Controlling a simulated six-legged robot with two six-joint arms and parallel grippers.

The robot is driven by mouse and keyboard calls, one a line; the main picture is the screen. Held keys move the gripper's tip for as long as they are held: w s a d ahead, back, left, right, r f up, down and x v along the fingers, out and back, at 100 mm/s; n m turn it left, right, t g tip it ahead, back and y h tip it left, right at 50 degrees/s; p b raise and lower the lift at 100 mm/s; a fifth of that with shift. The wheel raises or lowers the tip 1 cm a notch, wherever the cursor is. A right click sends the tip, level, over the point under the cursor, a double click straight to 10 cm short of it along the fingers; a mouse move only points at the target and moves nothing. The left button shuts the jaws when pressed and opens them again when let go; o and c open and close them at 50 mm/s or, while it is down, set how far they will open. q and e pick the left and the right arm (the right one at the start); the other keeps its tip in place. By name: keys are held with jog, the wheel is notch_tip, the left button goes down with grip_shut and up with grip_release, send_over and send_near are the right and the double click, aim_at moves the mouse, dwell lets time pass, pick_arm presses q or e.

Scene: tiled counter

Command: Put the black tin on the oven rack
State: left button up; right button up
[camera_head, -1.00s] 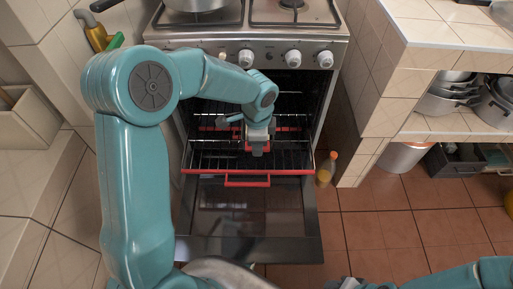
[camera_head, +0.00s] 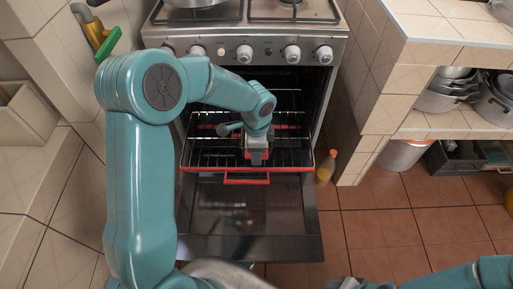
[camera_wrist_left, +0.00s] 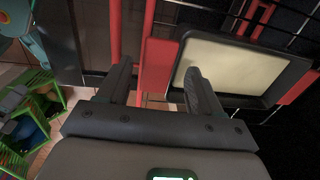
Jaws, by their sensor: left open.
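The black tin (camera_wrist_left: 295,70), a shallow rectangular pan with a dark rim and pale inside, shows at the right in the left wrist view. It appears to lie at the oven rack (camera_wrist_left: 265,18), whose dark wires and red parts show around it. I cannot make the tin out in the head view. My left gripper (camera_head: 257,157) is over the front of the pulled-out oven rack (camera_head: 200,158). In the wrist view its fingers (camera_wrist_left: 160,88) are apart, with a red bar between them. The right finger overlaps the tin's near-left corner; I cannot tell whether they touch.
The oven door (camera_head: 245,215) is folded down in front of the rack. A yellow bottle with an orange cap (camera_head: 326,170) stands on the floor right of the oven. A tiled counter (camera_head: 400,75) with pots below is at the right.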

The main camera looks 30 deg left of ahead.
pick_arm(q)
notch_tip(320, 180, up, 11)
jog(key=p, duration=0.3)
jog(key=s+d+f+n+h, duration=0.2)
jog(key=s+d+f, duration=0.15)
jog(key=f, duration=0.35)
jog(key=s+d+f+n+h, duration=0.1)
jog(key=s+d+f+n, duration=0.1)
jog(key=d+f, duration=0.4)
jog(key=s+d+f+n, duration=0.1)
jog(key=s+f+n, duration=0.2)
jog(key=s+f, duration=0.1)
jog(key=s+d+f+n+h, duration=0.1)
jog(key=s+d+f+n, duration=0.1)
jog(key=s+f+n, duration=0.1)
jog(key=s+d+f+n, duration=0.1)
jog(key=s+f+n, duration=0.2)
jog(key=s+f, duration=0.2)
jog(key=shift+s+d+n, duration=0.15)
jog(key=shift+s+n, duration=0.05)
jog(key=shift+s, duration=0.35)
jog(key=shift+s+d+n, duration=0.15)
jog(key=shift+s+n, duration=0.05)
jog(key=shift+s, duration=0.35)
notch_tip(320, 180, up, 14)
jog(key=p, duration=1.4)
jog(key=shift+w+r, duration=0.15)
jog(key=shift+r, duration=0.05)
